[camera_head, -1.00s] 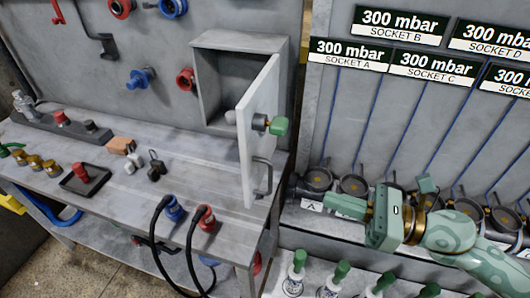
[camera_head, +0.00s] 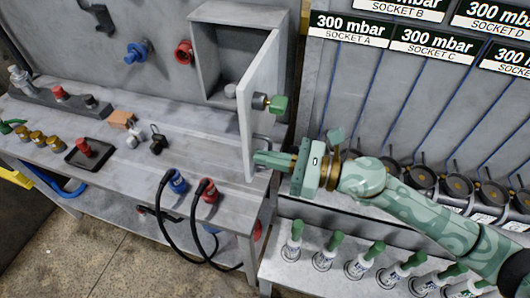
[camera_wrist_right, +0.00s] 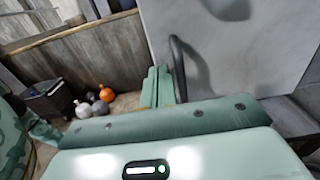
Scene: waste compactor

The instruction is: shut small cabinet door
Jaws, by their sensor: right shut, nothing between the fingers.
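The small cabinet (camera_head: 210,55) stands at the back of the grey bench. Its pale door (camera_head: 255,90) is swung open toward me, and the inside of the cabinet shows. The door carries a green knob (camera_head: 278,105) and, lower down, a handle partly hidden by my right gripper. My right gripper (camera_head: 262,159) is shut and empty at the door's lower outer edge. In the right wrist view, its closed fingers (camera_wrist_right: 158,88) are just left of the dark bar handle (camera_wrist_right: 179,68) on the door (camera_wrist_right: 245,45). I cannot tell whether they touch. My left gripper is out of view.
The bench (camera_head: 110,165) holds a black tray (camera_head: 86,155), brass fittings and blue and red cable plugs (camera_head: 207,190) below the door. Right of the door is a socket panel with hoses and gauges. A lower shelf (camera_head: 283,268) holds several green-topped fittings.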

